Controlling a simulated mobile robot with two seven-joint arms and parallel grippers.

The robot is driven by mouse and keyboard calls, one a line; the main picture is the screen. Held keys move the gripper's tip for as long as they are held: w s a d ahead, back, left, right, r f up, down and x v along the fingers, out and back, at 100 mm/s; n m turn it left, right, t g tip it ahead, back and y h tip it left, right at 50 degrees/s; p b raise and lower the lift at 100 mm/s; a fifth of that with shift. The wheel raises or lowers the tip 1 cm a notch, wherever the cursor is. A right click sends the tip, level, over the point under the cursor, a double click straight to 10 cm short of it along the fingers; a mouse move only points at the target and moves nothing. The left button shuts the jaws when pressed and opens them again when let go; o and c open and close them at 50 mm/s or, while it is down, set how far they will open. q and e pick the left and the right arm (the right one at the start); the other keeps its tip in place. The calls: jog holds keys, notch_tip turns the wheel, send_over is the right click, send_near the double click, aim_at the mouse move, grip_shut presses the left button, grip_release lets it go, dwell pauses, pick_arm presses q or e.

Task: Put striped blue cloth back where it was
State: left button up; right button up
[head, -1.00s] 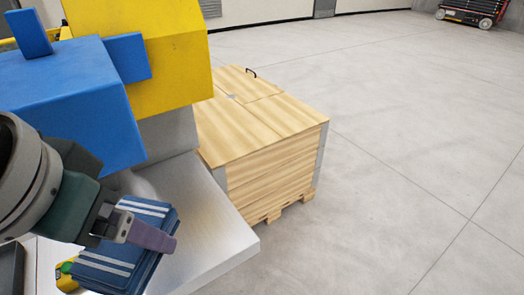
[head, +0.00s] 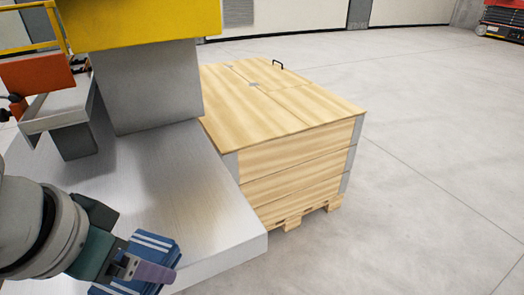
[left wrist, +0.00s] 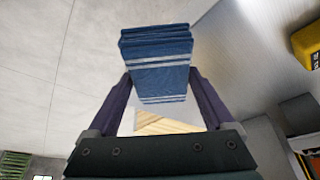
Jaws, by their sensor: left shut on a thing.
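The striped blue cloth (head: 150,248) is a folded blue bundle with white stripes, low in the head view. My left gripper (head: 150,270) is shut on it, with one purple finger showing across its near side. In the left wrist view the cloth (left wrist: 160,65) sits between both purple fingers of my left gripper (left wrist: 162,98), its folded layers at the far end. The cloth appears above or beside the grey metal table (head: 190,195); I cannot tell whether it touches it. My right gripper is not in view.
A wooden crate (head: 290,150) with a lid and black handle stands on a pallet beyond the table. A yellow and grey machine (head: 155,85) rises from the table's back. The table top in front of it is clear. Open concrete floor (head: 430,170) lies to the right.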

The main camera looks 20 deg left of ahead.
pick_arm(q)
send_over(201, 212)
jog(key=s, duration=0.2)
jog(key=shift+w+d, duration=0.15)
jog(key=shift+w+f, duration=0.1)
jog(key=shift+w, duration=0.05)
jog(key=shift+f+b, duration=0.3)
jog(key=shift+f, duration=1.35)
jog(key=shift+f, duration=0.1)
jog(key=o, duration=1.4)
